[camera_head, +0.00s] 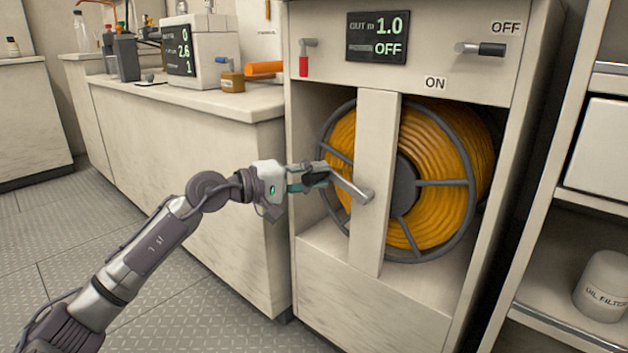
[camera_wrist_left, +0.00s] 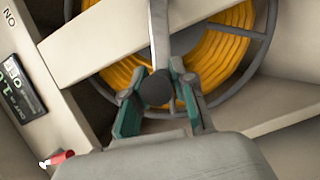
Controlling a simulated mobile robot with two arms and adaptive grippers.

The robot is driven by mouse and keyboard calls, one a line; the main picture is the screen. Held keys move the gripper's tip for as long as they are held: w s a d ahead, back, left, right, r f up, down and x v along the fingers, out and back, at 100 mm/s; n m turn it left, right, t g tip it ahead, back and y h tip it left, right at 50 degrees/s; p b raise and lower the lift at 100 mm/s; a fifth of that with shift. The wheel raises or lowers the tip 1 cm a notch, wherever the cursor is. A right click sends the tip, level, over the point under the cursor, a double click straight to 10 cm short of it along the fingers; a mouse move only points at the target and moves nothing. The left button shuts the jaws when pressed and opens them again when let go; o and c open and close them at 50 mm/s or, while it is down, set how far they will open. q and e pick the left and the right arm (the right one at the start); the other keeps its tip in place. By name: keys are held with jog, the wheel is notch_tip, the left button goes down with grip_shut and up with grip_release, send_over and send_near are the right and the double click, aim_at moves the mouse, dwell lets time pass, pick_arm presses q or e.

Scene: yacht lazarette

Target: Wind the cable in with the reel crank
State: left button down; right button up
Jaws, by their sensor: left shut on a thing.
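The cable reel (camera_head: 440,180) stands in the cabinet's open bay, wound with orange cable behind a pale upright post (camera_head: 375,230). The grey crank (camera_head: 353,188) is pivoted on the post, its arm pointing up and left to the handle. My left gripper (camera_head: 312,178) is shut on the crank's dark handle, left of the post. In the left wrist view the dark handle end (camera_wrist_left: 157,90) sits between the teal fingers. The display (camera_head: 378,38) reads "OUT m 1.0" and "OFF". My right gripper does not show.
A dark-handled lever (camera_head: 482,49) points right beside the "OFF" label; "ON" is printed lower left of it. A red-handled lever (camera_head: 304,62) hangs at the panel's left. A counter (camera_head: 190,100) with instruments is left, shelves with an oil filter (camera_head: 603,285) right.

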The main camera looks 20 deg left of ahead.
pick_arm(q)
jog(key=shift+s+d+r+m, duration=0.1)
jog(key=shift+d+r+m, duration=0.1)
jog(key=shift+r+m, duration=0.35)
jog(key=shift+g, duration=0.3)
jog(key=c, duration=0.9)
grip_release()
jog(key=shift+d, duration=0.1)
jog(key=shift+c, duration=0.2)
jog(key=v, duration=1.2)
jog(key=shift+s+d, duration=0.1)
